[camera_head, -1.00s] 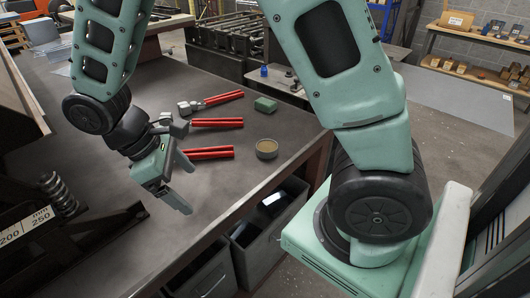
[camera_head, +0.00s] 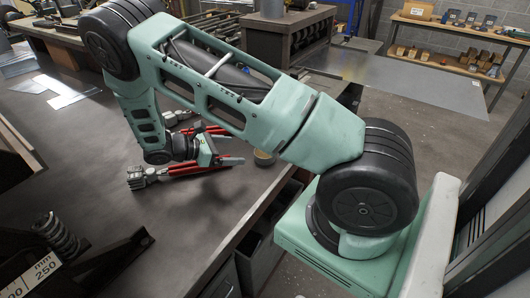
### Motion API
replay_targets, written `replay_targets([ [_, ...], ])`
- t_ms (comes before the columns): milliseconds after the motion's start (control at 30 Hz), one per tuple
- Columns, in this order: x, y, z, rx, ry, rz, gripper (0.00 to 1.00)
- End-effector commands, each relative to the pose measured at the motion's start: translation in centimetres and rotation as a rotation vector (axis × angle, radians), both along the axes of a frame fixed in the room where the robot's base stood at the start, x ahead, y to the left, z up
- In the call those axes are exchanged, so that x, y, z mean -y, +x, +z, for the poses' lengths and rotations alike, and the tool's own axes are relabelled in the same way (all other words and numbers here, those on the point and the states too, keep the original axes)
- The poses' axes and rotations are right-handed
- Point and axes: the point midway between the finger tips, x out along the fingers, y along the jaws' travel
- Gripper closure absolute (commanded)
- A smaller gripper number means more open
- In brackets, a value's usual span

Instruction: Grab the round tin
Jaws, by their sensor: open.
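The round tin (camera_head: 264,158) stands on the dark workbench near its right edge. It is partly covered by my arm, with its side and some of the rim showing just below the upper arm link. My gripper (camera_head: 230,148) is to the left of the tin, low over the bench among the red-handled tools. Its jaws are open and point right, toward the tin. A gap shows between the nearer finger and the tin, and nothing is seen between the fingers. The farther finger is partly hidden by my arm.
A spring (camera_head: 57,234) and a dark metal frame stand at the front left. Dark bins (camera_head: 262,250) sit below the bench's right edge. The bench's front middle is clear.

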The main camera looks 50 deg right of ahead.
Motion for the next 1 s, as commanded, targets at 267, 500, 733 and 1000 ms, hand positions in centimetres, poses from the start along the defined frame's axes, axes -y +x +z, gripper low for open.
replay_targets([
  [267,3.9,-2.1,-1.6,-0.003,0.0,-0.002,0.09],
  [500,5.3,-2.9,-2.2,-0.003,0.0,-0.002,0.09],
  [733,7.9,-4.6,-3.5,-0.003,0.0,-0.003,0.09],
  [1000,8.7,-4.9,-4.2,0.001,0.002,-0.001,0.09],
])
